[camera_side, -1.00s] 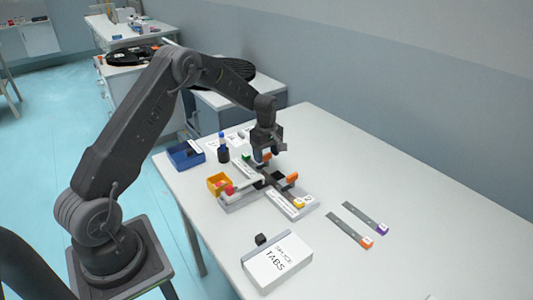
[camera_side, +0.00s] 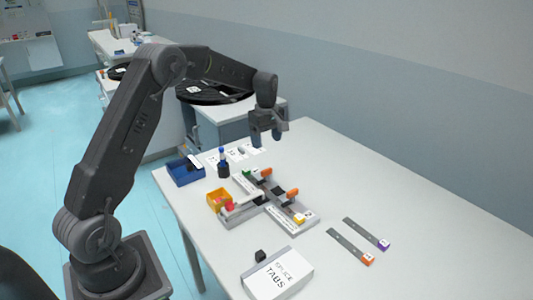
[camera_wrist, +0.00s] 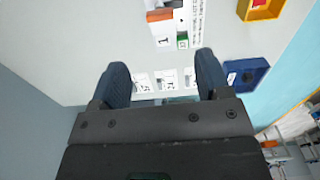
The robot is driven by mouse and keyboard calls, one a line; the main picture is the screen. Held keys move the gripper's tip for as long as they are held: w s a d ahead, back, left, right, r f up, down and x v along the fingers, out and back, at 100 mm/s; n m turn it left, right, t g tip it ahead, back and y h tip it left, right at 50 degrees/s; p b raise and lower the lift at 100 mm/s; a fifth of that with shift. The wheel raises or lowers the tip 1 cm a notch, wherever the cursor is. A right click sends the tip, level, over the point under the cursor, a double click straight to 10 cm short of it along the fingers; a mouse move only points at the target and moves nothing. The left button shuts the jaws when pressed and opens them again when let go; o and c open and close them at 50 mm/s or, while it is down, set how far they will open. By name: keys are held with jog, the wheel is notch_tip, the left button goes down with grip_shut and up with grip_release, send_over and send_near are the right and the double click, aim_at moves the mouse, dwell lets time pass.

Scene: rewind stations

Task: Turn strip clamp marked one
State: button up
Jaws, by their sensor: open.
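The splice fixture (camera_side: 282,208) lies on the table with two orange-ended clamps. The rear clamp (camera_side: 266,172) is near a green-ended strip (camera_side: 247,171); the other clamp (camera_side: 292,192) is nearer the front. In the wrist view an orange clamp block (camera_wrist: 160,15) shows at the top, cut by the frame edge, beside a white label reading 1 (camera_wrist: 164,41) and a green strip end (camera_wrist: 183,40). My gripper (camera_side: 266,141) is open and empty, above and behind the fixture, apart from it. Its fingers (camera_wrist: 162,66) also show in the wrist view.
A yellow bin (camera_side: 219,199), a dark bottle with a blue cap (camera_side: 223,168) and a blue tray (camera_side: 186,172) stand left of the fixture. A splice tabs box (camera_side: 278,274) is in front. Two loose strips (camera_side: 350,246) lie right. The table's far right is clear.

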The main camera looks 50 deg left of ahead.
jog(key=shift+r, duration=1.15)
jog(key=s+d+r+m+t, duration=0.3)
jog(key=s+d+r+m, duration=0.6)
jog(key=s+d+r, duration=0.4)
jog(key=s+d+f+m+t, duration=0.1)
jog(key=s+d+m, duration=0.2)
jog(key=s, duration=0.5)
jog(key=s+d+f+m+t, duration=0.1)
jog(key=s+d+m, duration=0.3)
jog(key=s, duration=0.5)
jog(key=shift+d+m+t, duration=0.25)
jog(key=shift+m+t, duration=0.05)
jog(key=shift+m, duration=0.8)
jog(key=shift+c, duration=0.5)
